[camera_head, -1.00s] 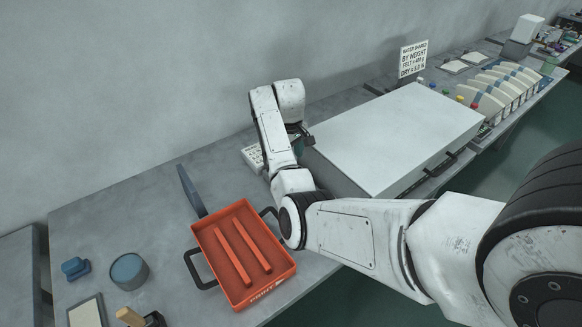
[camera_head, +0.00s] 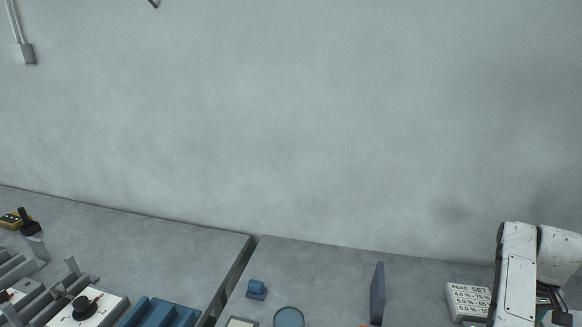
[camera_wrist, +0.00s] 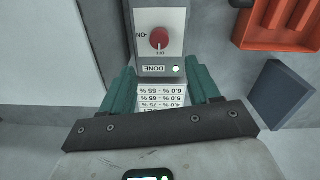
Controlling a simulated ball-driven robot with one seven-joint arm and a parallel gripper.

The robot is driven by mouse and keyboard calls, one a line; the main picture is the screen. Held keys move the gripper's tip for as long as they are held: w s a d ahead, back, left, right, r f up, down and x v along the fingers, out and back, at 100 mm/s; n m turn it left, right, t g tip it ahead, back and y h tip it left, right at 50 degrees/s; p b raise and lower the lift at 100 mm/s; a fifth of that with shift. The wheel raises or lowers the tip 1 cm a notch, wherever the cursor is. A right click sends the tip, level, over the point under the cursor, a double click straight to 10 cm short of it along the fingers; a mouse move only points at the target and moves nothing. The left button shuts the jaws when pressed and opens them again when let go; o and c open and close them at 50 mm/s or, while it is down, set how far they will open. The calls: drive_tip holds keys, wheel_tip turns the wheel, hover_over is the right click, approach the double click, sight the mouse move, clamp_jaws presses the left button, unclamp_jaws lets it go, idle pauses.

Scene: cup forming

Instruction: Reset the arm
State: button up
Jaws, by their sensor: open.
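My arm (camera_head: 515,265) shows at the right edge of the head view, bent downward over the bench. In the wrist view my gripper (camera_wrist: 160,68) is open, with its two green fingers apart and nothing between them. Beyond the fingers is a grey control box with a red knob (camera_wrist: 159,38), a DONE label and a lit lamp. A white panel of printed settings (camera_wrist: 160,97) lies between the fingers in the picture; it also shows in the head view (camera_head: 467,300). I cannot tell how far the fingers are above the box.
An orange tray (camera_wrist: 262,42) and a dark blue-grey plate (camera_wrist: 280,93) lie to the right in the wrist view. The head view shows an upright dark plate (camera_head: 377,292), a small blue object (camera_head: 256,289), a round blue container (camera_head: 289,318) and a gap between two benches.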

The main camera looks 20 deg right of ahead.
drive_tip(key=a+f+n+t, duration=0.1)
drive_tip(key=a+f, duration=0.1)
drive_tip(key=a, duration=0.7)
drive_tip(key=s+a+f+n+t+h, duration=0.1)
drive_tip(key=a+f, duration=0.1)
drive_tip(key=a, duration=0.7)
drive_tip(key=s+a+f+n+t, duration=0.1)
drive_tip(key=a+f, duration=0.1)
drive_tip(key=a, duration=0.7)
drive_tip(key=shift+s+a+f+t+h, duration=0.1)
drive_tip(key=shift+s+f+t+h, duration=0.1)
drive_tip(key=shift+f+t+h, duration=0.15)
drive_tip(key=s+a+r+n+t+y, duration=0.1)
drive_tip(key=s+a, duration=0.1)
drive_tip(key=a, duration=0.3)
drive_tip(key=s+a+r+y, duration=0.1)
drive_tip(key=s+a, duration=0.2)
drive_tip(key=a, duration=0.1)
drive_tip(key=s+f+g+b, duration=0.2)
drive_tip(key=s+f+g, duration=0.1)
drive_tip(key=s+f, duration=0.5)
drive_tip(key=shift+s+d+g, duration=0.35)
drive_tip(key=shift+s+d, duration=0.1)
drive_tip(key=shift+s, duration=0.65)
